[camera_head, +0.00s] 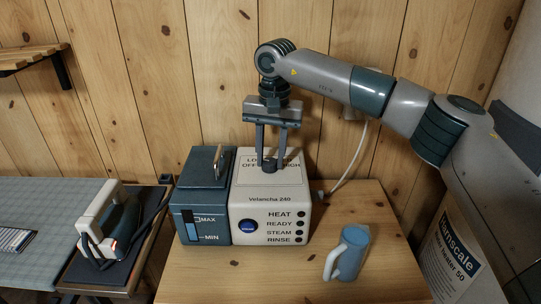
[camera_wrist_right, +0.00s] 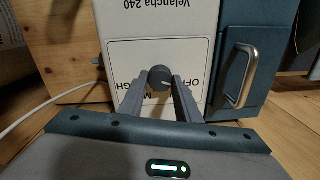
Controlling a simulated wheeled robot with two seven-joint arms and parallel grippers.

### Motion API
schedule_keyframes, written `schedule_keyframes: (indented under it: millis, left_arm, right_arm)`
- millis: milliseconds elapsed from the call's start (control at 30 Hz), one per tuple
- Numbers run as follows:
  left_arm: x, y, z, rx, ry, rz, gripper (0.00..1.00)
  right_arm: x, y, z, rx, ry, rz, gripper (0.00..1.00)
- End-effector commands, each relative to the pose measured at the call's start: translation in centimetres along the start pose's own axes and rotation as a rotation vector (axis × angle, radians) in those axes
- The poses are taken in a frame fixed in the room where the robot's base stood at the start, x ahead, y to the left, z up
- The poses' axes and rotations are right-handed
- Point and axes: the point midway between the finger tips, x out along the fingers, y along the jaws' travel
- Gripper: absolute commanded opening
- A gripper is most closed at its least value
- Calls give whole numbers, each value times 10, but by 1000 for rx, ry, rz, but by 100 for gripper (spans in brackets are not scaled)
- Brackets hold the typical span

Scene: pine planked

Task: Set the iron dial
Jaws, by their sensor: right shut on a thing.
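The iron's station is a white box (camera_head: 268,219) marked Velancha 240, standing on the wooden table and joined to a blue-grey water tank on its left. The dial (camera_wrist_right: 159,77) is a small dark round knob on the white box's top panel. In the wrist view, a pale mark shows on the dial, and its label is upside down and partly hidden, with OFF readable. My right gripper (camera_head: 267,163) comes down from above, its two fingers shut on the dial's sides. The iron (camera_head: 115,224) rests on a dark stand at the left. My left gripper is out of view.
The water tank (camera_head: 205,213) has a metal handle (camera_wrist_right: 238,76). A blue jug (camera_head: 350,252) stands on the wooden table (camera_head: 290,278) at the front right. A white cord (camera_head: 351,163) runs behind the box to the wall. A grey ironing board (camera_head: 50,205) is at the left.

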Motion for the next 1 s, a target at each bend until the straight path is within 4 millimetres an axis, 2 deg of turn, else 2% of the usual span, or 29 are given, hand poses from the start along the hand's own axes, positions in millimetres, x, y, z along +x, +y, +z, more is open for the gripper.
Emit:
schedule_keyframes:
  millis: [67,100,167,467,667,867,1000]
  left_arm:
    - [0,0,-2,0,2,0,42]
    - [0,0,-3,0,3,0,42]
    - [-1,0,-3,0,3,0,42]
    - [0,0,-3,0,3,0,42]
    - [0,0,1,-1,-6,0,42]
    - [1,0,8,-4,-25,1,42]
    - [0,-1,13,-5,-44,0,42]
  right_arm:
    - [-2,-1,-1,0,4,-4,8]
    - [-2,-1,-1,0,4,-4,35]
    - [-2,0,-1,0,4,-3,49]
    - [-1,0,0,1,2,-1,49]
    - [-8,0,0,1,2,-2,49]
    - [-30,0,-1,1,4,-2,49]
    - [-56,0,-1,2,4,-3,49]
